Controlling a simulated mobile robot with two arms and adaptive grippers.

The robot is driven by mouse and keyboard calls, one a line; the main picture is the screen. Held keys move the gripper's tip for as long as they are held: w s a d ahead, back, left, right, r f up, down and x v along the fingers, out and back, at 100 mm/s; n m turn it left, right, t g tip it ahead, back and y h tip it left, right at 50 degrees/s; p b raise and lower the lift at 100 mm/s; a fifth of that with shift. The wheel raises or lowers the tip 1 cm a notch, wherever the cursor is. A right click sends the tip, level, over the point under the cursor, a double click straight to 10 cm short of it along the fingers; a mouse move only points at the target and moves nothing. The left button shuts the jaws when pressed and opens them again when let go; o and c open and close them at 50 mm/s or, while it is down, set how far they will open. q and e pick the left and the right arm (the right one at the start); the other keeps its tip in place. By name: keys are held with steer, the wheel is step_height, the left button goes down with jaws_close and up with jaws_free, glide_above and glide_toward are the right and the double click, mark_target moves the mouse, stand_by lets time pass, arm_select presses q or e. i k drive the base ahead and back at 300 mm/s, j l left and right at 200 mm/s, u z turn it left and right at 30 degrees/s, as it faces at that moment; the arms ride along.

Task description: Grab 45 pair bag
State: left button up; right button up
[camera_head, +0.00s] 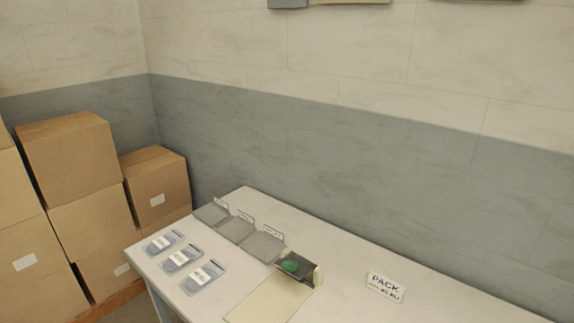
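Three flat bags with white labels lie in a row on the white table (345,305). They are the far bag (163,242), the middle bag (182,258) and the near bag (204,277). Their label print is too small to read surely, so I cannot tell which is the 45 pair bag. A white sign (386,287) at the right of the table reads PACK, with smaller print below that seems to include 45. Neither of my grippers is in view.
Three grey trays (236,230) with small tags stand behind the bags. A dark holder with a green round piece (289,266) stands right of them, by a beige mat (255,304). Cardboard boxes (70,160) are stacked at left. The table's right part is mostly clear.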

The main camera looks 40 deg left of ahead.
mark_target(175, 263)
steer(key=u, duration=0.5)
steer(key=k+l+u, duration=0.1)
steer(key=u, duration=0.85)
steer(key=k+u, duration=0.1)
steer(key=u, duration=0.4)
steer(key=z, duration=0.45)
steer(key=i+j+z, duration=0.15)
steer(key=j+z, duration=0.15)
steer(key=z, duration=0.15)
steer(key=i+j+z, duration=0.1)
steer(key=j+z, duration=0.3)
steer(key=i+j+z, duration=0.1)
steer(key=j+z, duration=0.15)
steer(key=z, duration=0.2)
steer(key=j+z, duration=0.45)
steer(key=l, duration=0.1)
